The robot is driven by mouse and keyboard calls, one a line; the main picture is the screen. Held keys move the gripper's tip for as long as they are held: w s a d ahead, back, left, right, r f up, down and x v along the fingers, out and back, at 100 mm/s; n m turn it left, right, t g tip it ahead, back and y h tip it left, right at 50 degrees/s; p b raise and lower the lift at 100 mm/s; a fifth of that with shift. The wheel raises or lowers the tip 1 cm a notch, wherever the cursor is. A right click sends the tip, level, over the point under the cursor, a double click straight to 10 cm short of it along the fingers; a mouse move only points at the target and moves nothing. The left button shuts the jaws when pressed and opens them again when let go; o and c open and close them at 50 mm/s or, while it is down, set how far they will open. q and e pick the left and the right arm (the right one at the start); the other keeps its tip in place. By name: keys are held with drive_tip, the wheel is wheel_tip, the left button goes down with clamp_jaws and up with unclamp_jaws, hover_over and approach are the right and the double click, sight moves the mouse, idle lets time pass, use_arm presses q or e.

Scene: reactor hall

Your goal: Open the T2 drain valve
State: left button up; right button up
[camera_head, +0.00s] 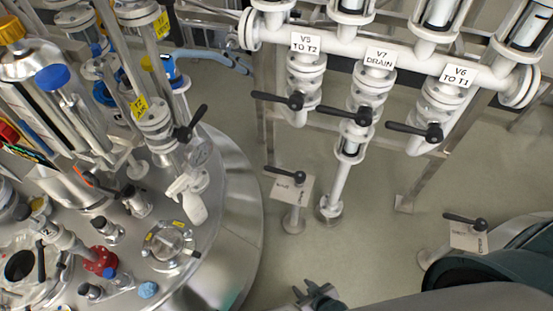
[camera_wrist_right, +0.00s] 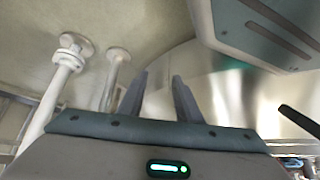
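Two low posts with black lever handles and tilted label plates stand on the floor in the head view. One post valve (camera_head: 292,190) is at the middle, the other (camera_head: 468,233) at the right. Their labels are too small to read, so I cannot tell which is the T2 drain valve. My right gripper (camera_head: 313,292) is at the bottom edge, below the middle post valve in the picture and apart from it. In the right wrist view its two fingers (camera_wrist_right: 158,98) are spread with nothing between them. My left gripper is not in view.
A pipe manifold carries levers labelled V5 TO T2 (camera_head: 305,43), V7 DRAIN (camera_head: 379,58) and V6 TO T1 (camera_head: 459,75). A steel tank (camera_head: 235,200) crowded with fittings fills the left. A white pipe (camera_head: 335,190) stands close beside the middle post. Open floor lies between the posts.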

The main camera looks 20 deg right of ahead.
drive_tip(key=shift+s+f, duration=0.15)
drive_tip(key=shift+s, duration=0.2)
